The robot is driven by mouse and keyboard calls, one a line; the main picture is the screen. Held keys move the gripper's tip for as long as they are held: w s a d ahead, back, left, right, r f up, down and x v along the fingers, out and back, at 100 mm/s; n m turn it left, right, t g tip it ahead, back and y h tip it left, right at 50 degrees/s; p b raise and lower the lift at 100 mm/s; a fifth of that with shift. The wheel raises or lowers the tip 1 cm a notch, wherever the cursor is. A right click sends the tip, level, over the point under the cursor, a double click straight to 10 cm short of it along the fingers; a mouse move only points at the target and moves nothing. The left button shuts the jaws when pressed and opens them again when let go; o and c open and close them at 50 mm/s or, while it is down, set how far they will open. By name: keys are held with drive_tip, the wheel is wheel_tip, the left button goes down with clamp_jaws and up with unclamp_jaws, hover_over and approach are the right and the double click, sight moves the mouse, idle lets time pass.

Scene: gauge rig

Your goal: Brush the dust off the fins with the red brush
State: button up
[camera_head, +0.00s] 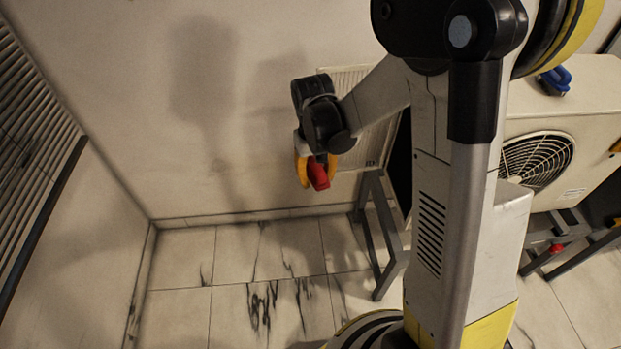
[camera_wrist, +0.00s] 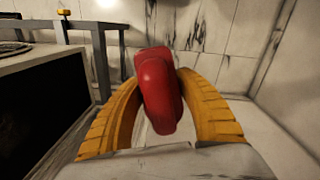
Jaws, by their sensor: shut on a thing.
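My gripper (camera_head: 317,168) is shut on the red brush (camera_head: 319,176), left of the finned panel in the head view. In the wrist view the brush (camera_wrist: 158,90) sits between the two curved yellow fingers of my gripper (camera_wrist: 160,82). Its bristles are hidden or cannot be made out. The pale panel with fine upright fins (camera_head: 346,78) stands near the wall on a grey stand. My arm covers much of it. Whether dust lies on the fins cannot be told.
A cream fan unit (camera_head: 560,140) stands at the right, partly behind my arm. A blue object (camera_head: 555,80) lies on it, and a red knob (camera_head: 557,248) shows below. A grey frame (camera_head: 388,245) stands on the tiled floor. Floor at the left is clear.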

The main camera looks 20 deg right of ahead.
drive_tip(key=w+d+f+n+g+h+b, duration=0.1)
drive_tip(key=w+d+f+n+h+b, duration=0.2)
drive_tip(key=d, duration=0.5)
drive_tip(key=w+d+f+g+h+b, duration=0.15)
drive_tip(key=d+f+h, duration=0.25)
drive_tip(key=d, duration=0.4)
drive_tip(key=w+d+n+g+h+b, duration=0.1)
drive_tip(key=d+h+b, duration=0.5)
drive_tip(key=d, duration=1.1)
drive_tip(key=shift+r+n+h, duration=0.15)
drive_tip(key=shift+n+h, duration=0.35)
drive_tip(key=shift+h, duration=1.6)
drive_tip(key=shift+x, duration=0.85)
